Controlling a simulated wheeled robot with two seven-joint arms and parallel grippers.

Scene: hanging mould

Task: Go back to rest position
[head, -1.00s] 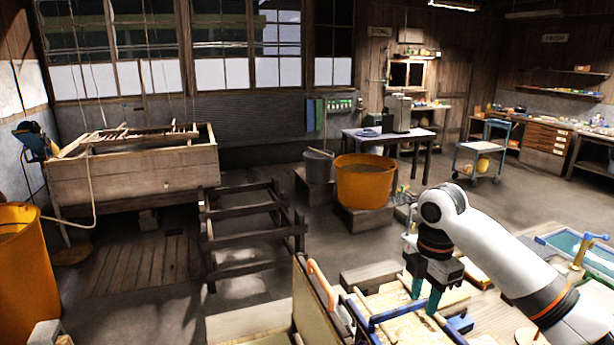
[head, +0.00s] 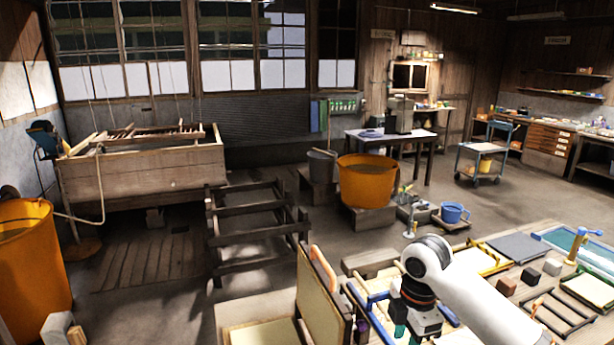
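My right gripper (head: 408,335) is low in the head view, right of centre, with its white arm coming in from the right. It points down over the workbench. Its green fingers look apart, and nothing shows held between them. Their lower ends are at the picture's bottom edge. A blue frame (head: 374,299) lies on the bench beside and behind the gripper, partly hidden by it. My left gripper is not in view.
An upright board (head: 320,300) stands left of the gripper. To the right, the bench holds a dark wooden rack (head: 552,314), small blocks (head: 530,277) and a grey slab (head: 516,248). Open floor lies farther back.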

